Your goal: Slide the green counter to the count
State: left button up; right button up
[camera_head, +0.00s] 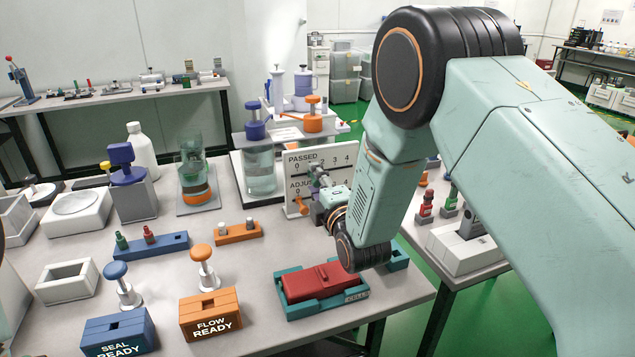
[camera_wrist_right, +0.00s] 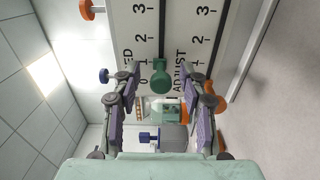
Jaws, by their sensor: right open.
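The white count board (camera_head: 293,170) stands upright on the table, with a PASSED scale above an ADJUST scale. In the right wrist view, the green counter (camera_wrist_right: 160,76) sits on the PASSED slot near its low end, below the 2 mark; its exact mark is hard to read. The orange knob (camera_wrist_right: 218,92) is on the ADJUST slot, near its low end. My right gripper (camera_wrist_right: 163,92) is open, with one finger on each side of the green counter and visible gaps. In the head view my right gripper (camera_head: 320,190) is at the board's left part and hides the green counter.
A teal tray with a red block (camera_head: 318,281) lies below my right forearm. An orange rack (camera_head: 238,234) and a blue rack (camera_head: 150,246) stand to the left. A glass jar with a blue lid (camera_head: 260,170) stands close left of the board.

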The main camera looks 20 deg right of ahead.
jog(key=s, duration=1.2)
jog(key=shift+d, duration=0.2)
